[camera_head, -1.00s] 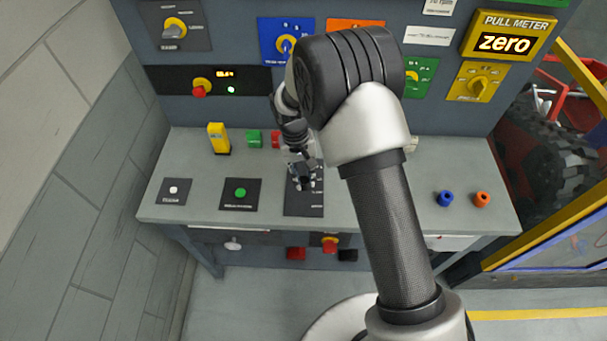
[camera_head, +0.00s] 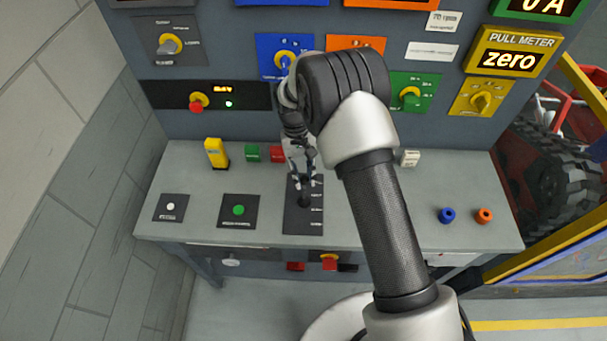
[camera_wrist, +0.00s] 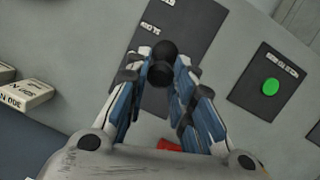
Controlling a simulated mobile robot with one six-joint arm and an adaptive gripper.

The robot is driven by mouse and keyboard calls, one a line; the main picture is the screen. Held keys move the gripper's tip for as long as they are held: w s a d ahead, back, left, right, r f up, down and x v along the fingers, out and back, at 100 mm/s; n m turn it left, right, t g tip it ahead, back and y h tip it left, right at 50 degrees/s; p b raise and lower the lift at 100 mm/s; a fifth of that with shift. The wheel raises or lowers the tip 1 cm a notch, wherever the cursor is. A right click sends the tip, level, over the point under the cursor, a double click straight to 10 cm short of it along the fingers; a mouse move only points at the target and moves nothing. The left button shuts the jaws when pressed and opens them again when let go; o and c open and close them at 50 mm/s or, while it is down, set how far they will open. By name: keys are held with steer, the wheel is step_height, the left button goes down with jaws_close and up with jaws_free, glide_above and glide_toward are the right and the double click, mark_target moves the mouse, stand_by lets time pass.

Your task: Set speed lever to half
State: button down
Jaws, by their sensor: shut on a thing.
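The speed lever (camera_wrist: 163,62) is a black knob on a dark grey plate (camera_wrist: 195,25) with white position labels. One label near the knob reads "SLOW" in the wrist view. My gripper (camera_wrist: 170,75) is shut on the lever knob, with a finger on each side. In the head view my gripper (camera_head: 303,178) reaches down to the plate from behind. The other plate labels are too small or partly hidden to read.
A green button (camera_head: 238,210) and a white button (camera_head: 171,207) lie left of the plate. A yellow block (camera_head: 216,153) stands behind. Blue (camera_head: 447,215) and orange (camera_head: 484,215) rings are at right. The pull meter (camera_head: 510,52) reads "zero".

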steer(key=shift+w, duration=0.25)
steer(key=c, duration=1.6)
jaws_free()
steer(key=shift+w+d+f, duration=0.1)
steer(key=shift+f, duration=0.05)
steer(key=shift+o, duration=1)
steer(key=v, duration=1.2)
